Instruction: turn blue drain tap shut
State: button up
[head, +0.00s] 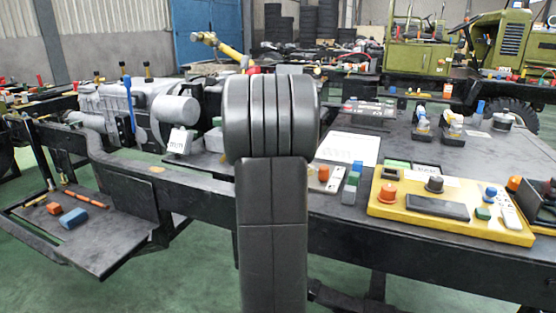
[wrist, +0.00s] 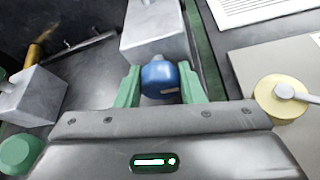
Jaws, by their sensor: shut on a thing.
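In the head view my dark arm stands in the middle and hides the gripper. I cannot make out this tap there.
In the wrist view, a yellow round part with a pale lever (wrist: 280,101) is close on the right. Another grey block (wrist: 32,98) and a green knob (wrist: 20,153) are at left. In the head view, a yellow control panel (head: 450,222) lies on the bench at right.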

dwell(0.3)
jog(key=o, duration=1)
jog(key=p+v, duration=0.3)
jog(key=v, duration=1)
jog(key=shift+s, duration=0.45)
jog(key=shift+w, duration=0.1)
jog(key=b+x, duration=0.3)
jog(key=x, duration=1.1)
jog(key=shift+a+r, duration=0.1)
jog(key=shift+r, duration=0.1)
